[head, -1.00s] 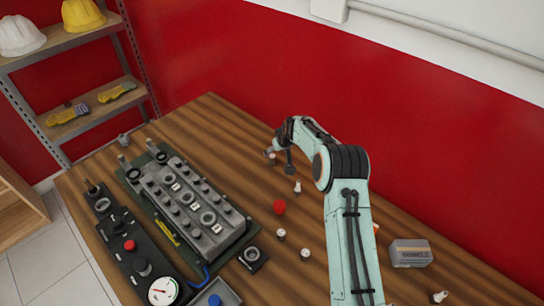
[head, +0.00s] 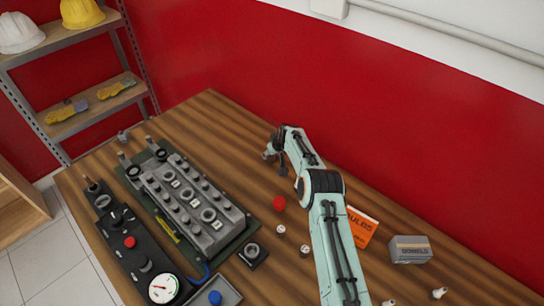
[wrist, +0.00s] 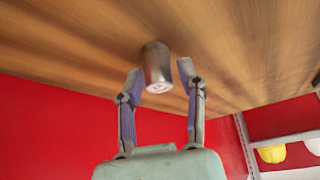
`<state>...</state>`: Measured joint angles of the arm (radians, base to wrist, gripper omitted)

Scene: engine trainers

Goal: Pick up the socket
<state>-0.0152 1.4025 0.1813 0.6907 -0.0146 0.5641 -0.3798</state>
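A dark metallic cylinder, which looks like the socket (wrist: 157,66), stands near the wooden table top in the wrist view, with a pale marked end facing the camera. My gripper (wrist: 160,75) is open, with one fingertip on each side of it. The left finger is close to its side, and a gap shows on the right. In the head view my gripper (head: 276,162) is low over the far part of the table, and I cannot make out the socket there.
An engine block trainer (head: 190,205) and a black control panel (head: 130,250) fill the left of the table. The red wall (head: 330,120) stands behind.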

